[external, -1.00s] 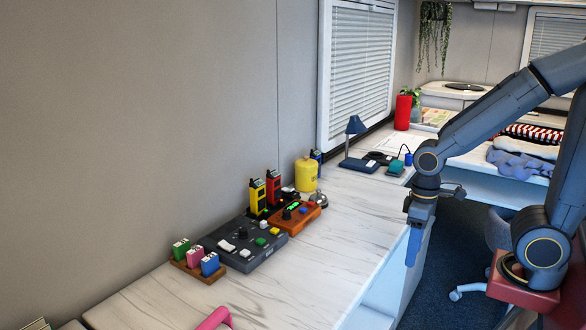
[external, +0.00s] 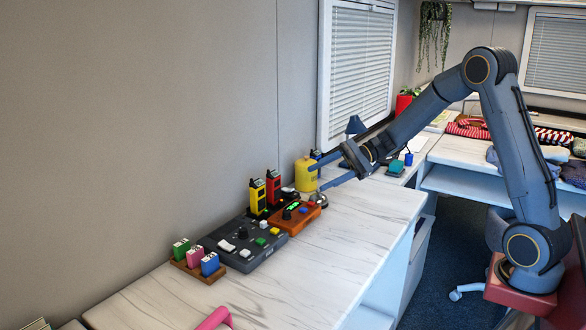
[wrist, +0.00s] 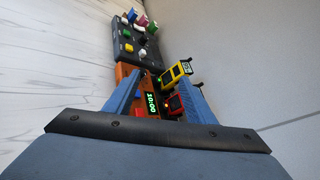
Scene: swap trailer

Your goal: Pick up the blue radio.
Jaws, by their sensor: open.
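The blue radio (external: 316,154) stands at the back of the counter near the wall, just right of the yellow canister (external: 302,178). Only its top shows in the external view; the canister and my upper finger hide the rest. I cannot make it out in the wrist view. My gripper (external: 318,177) is open and empty over the counter, its fingers pointing left near the canister. In the wrist view its two fingers (wrist: 158,88) are spread, with the yellow radio (wrist: 175,73) and the red radio (wrist: 172,103) beyond and between them.
An orange clock box (external: 296,219) and a dark control panel (external: 247,245) sit left of my gripper. A wooden rack (external: 205,270) holds small coloured blocks. A blue desk lamp (external: 355,126) stands behind my wrist. The counter's front part (external: 350,225) is clear.

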